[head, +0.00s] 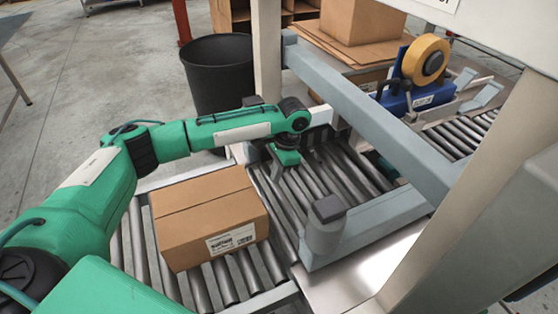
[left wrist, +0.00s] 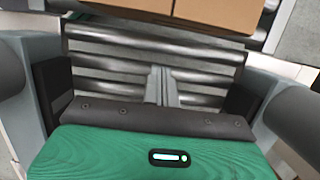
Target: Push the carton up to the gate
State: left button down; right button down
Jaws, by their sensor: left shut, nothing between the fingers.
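The carton (head: 205,217) is a closed brown box with a white label on its near side. It sits flat on the roller conveyor (head: 225,283), and part of it shows at the top of the left wrist view (left wrist: 215,12). My left gripper (head: 284,161) points down over the rollers, beyond and to the right of the carton, apart from it. Its fingers (left wrist: 163,78) are together and empty, with bare rollers between them and the carton. A grey-blue barred frame (head: 360,113) stands to the right; I cannot tell whether it is the gate. My right gripper is not in view.
A black bin (head: 220,80) stands behind my left arm. A blue tape dispenser (head: 415,97) with tan tape is at the back right. Another carton (head: 361,22) sits on flat cardboard at the back. A pale post (head: 480,190) blocks the right side. Rollers right of the carton are bare.

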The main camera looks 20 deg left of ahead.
pick_arm(q)
jog(key=shift+s+a+f, duration=0.65)
jog(key=shift+s+a, duration=0.15)
jog(key=shift+s, duration=0.1)
jog(key=shift+s+a+f, duration=0.65)
jog(key=shift+s+a, duration=0.1)
jog(key=shift+s, duration=0.15)
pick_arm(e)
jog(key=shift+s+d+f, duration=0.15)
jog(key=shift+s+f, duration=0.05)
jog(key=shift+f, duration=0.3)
pick_arm(q)
jog(key=shift+a+p, duration=0.1)
jog(key=shift+p, duration=0.25)
